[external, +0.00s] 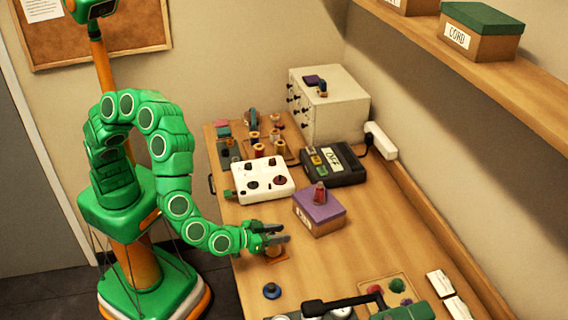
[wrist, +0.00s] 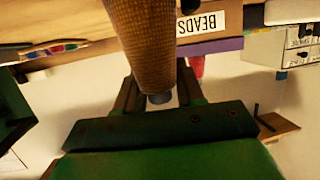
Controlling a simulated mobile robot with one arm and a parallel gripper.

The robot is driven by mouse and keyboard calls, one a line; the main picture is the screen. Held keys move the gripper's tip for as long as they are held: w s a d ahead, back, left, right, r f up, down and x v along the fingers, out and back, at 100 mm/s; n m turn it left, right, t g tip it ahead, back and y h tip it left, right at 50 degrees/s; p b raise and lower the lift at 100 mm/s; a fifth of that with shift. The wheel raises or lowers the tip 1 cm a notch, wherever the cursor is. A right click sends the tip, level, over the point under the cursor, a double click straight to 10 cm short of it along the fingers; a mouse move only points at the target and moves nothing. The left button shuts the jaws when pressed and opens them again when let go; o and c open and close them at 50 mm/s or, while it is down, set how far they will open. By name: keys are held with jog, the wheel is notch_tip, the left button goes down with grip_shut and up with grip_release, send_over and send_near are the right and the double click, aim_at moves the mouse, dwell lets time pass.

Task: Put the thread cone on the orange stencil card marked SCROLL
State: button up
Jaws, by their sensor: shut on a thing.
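A brown, woven-textured thread cone (wrist: 150,35) with a grey tip fills the upper middle of the wrist view. My gripper (wrist: 157,85) is shut on it near its narrow end. In the external view my gripper (external: 268,235) is low over the table's near edge, left of the purple-lidded box. A small orange-brown patch (external: 279,258) shows just beneath the fingers; it may be the orange stencil card, but no SCROLL lettering can be read. The fingers mostly hide the cone there, and I cannot tell whether its base touches the surface.
The purple-lidded BEADS box (external: 320,213) stands close right, with a red cone-shaped thing (external: 320,193) on top. A white control box (external: 263,181) and a dark device (external: 334,165) stand behind. A blue knob-like thing (external: 272,291) lies in front. Bare table lies right of the box.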

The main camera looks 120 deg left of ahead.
jog(key=shift+f, duration=0.1)
jog(key=o, duration=1.1)
jog(key=shift+c, duration=0.2)
jog(key=v, duration=1.2)
